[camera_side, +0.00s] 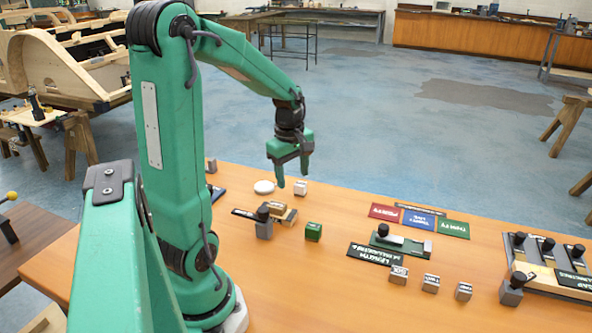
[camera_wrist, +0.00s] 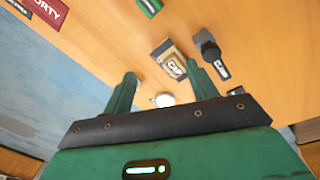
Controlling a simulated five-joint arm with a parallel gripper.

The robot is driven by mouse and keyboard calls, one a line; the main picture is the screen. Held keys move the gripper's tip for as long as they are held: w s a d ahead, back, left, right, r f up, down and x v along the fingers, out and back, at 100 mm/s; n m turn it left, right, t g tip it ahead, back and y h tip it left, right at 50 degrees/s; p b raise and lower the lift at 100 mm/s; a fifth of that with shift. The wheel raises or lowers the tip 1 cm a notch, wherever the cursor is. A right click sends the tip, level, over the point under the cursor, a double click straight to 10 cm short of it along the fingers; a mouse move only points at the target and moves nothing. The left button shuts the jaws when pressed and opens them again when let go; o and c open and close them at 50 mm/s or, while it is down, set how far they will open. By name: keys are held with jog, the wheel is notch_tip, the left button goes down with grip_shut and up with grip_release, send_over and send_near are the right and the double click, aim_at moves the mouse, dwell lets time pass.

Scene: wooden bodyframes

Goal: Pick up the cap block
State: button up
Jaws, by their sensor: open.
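The cap block (camera_wrist: 173,65) is a small tan block with a label reading CAP in the wrist view. In the side view, a tan wooden block (camera_side: 277,208) stands in the matching place, beside a grey block with a black knob (camera_side: 264,228). My gripper (camera_side: 293,177) is open and empty, pointing down above the table and apart from the blocks. In the wrist view, the cap block shows beyond the fingertips, near the right finger, which partly covers the view beside it.
A white disc (camera_side: 264,187), a pale block (camera_side: 300,187) and a green block (camera_side: 313,232) stand nearby on the wooden table (camera_side: 330,285). Coloured plates (camera_side: 418,219) lie to the right. Several small blocks and a knobbed rack (camera_side: 550,270) stand farther right.

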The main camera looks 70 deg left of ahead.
aim_at(277, 204)
jog(key=a+f+n, duration=0.1)
jog(key=a+n, duration=0.1)
jog(key=s+a+f+n, duration=0.1)
jog(key=a+f, duration=0.1)
jog(key=s+a+f+n+g, duration=0.1)
jog(key=a+n, duration=0.1)
jog(key=shift+s+a+f+n+h, duration=0.15)
jog(key=shift+f+n+h, duration=0.15)
jog(key=shift+f+h, duration=0.1)
jog(key=shift+s+f, duration=0.15)
jog(key=shift+f, duration=3.75)
jog(key=shift+c, duration=0.2)
jog(key=c, duration=1)
